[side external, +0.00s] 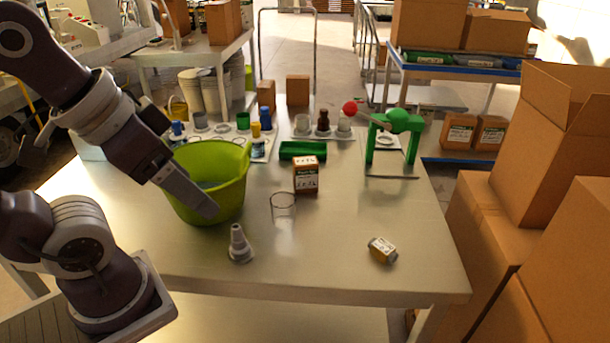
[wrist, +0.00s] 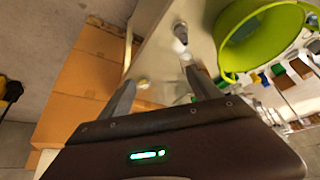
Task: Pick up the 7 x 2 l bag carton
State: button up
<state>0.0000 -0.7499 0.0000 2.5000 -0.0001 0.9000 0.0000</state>
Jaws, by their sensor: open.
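A small brown carton (side external: 306,178) with white printed labels stands upright on the table, right of the green tub; its print is too small to read surely. I cannot tell for sure which is the 7 x 2 l bag carton. My gripper (side external: 208,210) is in front of the green tub in the side view, left of and apart from both. In the wrist view my gripper (wrist: 159,75) has its fingers spread, with nothing held between them.
The green tub (side external: 225,165) stands on the table (side external: 330,240). A clear beaker (side external: 283,207) stands close in front of the upright carton, and a grey stepped cone (side external: 239,245) is at the front. A green press (side external: 395,130) is behind right. The front right is mostly clear.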

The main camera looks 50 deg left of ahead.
jog(key=shift+o, duration=0.4)
jog(key=shift+r, duration=0.1)
notch_tip(320, 180, up, 4)
jog(key=r+m+t+y, duration=0.1)
jog(key=m+y, duration=1)
jog(key=m, duration=1.3)
send_over(307, 165)
jog(key=s+d, duration=0.3)
jog(key=d, duration=0.1)
jog(key=shift+y, duration=0.3)
jog(key=f, duration=2.2)
jog(key=shift+w+a+f, duration=0.1)
jog(key=shift+a, duration=0.2)
jog(key=shift+t, duration=0.3)
jog(key=x, duration=0.7)
jog(key=shift+w+d+f, duration=0.2)
jog(key=shift+r, duration=0.1)
jog(key=c, duration=1.6)
